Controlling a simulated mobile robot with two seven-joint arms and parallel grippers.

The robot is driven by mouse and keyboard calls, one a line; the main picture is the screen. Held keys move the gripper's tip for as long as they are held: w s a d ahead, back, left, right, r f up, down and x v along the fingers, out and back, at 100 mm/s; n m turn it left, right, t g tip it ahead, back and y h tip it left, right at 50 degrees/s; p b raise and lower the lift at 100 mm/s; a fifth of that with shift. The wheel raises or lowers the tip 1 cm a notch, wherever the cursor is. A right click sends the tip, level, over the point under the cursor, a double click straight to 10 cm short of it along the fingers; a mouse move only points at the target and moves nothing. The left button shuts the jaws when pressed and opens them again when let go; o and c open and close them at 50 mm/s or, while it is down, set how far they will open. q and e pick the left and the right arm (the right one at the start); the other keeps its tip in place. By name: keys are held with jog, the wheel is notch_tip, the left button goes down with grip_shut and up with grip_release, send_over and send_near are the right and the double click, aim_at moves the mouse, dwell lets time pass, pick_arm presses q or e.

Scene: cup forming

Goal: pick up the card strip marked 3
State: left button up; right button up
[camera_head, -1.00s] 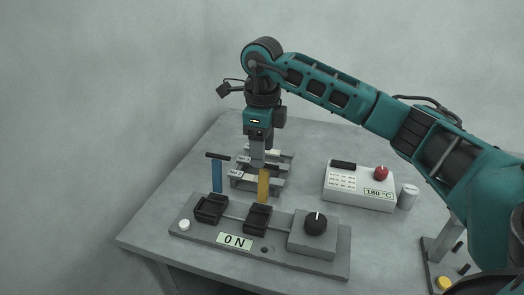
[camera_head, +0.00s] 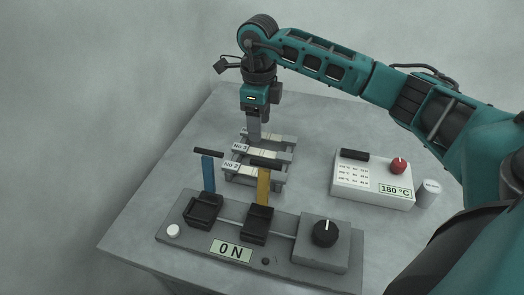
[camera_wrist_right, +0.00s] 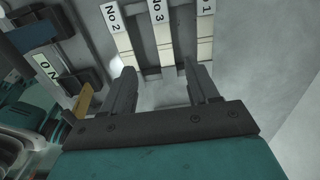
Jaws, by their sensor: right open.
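The card strip marked No 3 (camera_head: 240,147) lies in the middle of a rack, with its white label at the left end. In the right wrist view, strip No 3 (camera_wrist_right: 161,35) runs between the No 2 strip (camera_wrist_right: 118,32) and a strip whose label ends in 1 (camera_wrist_right: 205,28). My right gripper (camera_head: 254,141) points down over the rack. In the wrist view, my right gripper (camera_wrist_right: 163,88) is open and empty, with its fingers spread either side of the No 3 strip's line. Contact with the strip cannot be seen. My left gripper is not in view.
A grey fixture (camera_head: 280,240) reading 0 N stands in front of the rack, with a blue upright (camera_head: 208,172) and a yellow upright (camera_head: 264,187) close to it. A white box (camera_head: 373,180) reading 180 °C and a small cylinder (camera_head: 428,193) stand right. The table's back right is clear.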

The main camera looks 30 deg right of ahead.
aim_at(258, 150)
jog(key=f, duration=0.8)
jog(key=shift+w+d, duration=0.1)
jog(key=shift+w, duration=0.3)
grip_shut()
jog(key=shift+r, duration=0.1)
